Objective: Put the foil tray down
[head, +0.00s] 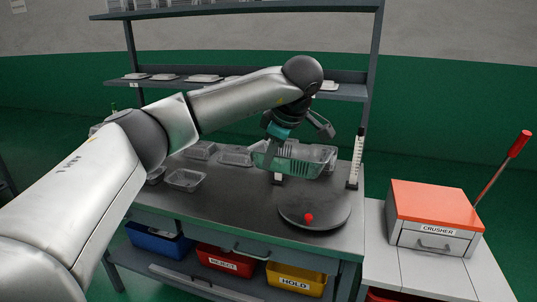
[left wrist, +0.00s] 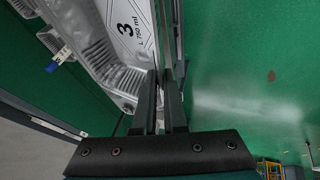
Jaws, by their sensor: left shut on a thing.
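The foil tray (head: 300,160) is a shiny, see-through-looking rectangular tray in the head view, above the dark workbench. In the left wrist view the tray (left wrist: 95,50) fills the upper left, with a marking that reads "3" and "L 750 ml". My left gripper (head: 277,140) is shut on the tray's edge; in the wrist view its two fingers (left wrist: 162,85) are close together at the tray's side. The tray appears raised behind the round dark plate (head: 325,207); its exact height I cannot tell. My right gripper is not in view.
Several other foil trays (head: 186,180) stand on the bench's left side. A red knob (head: 308,217) is on the round plate's front. A white marked post (head: 355,160) stands at right. An orange-topped crusher (head: 436,203) is beside the bench. The front left bench top is clear.

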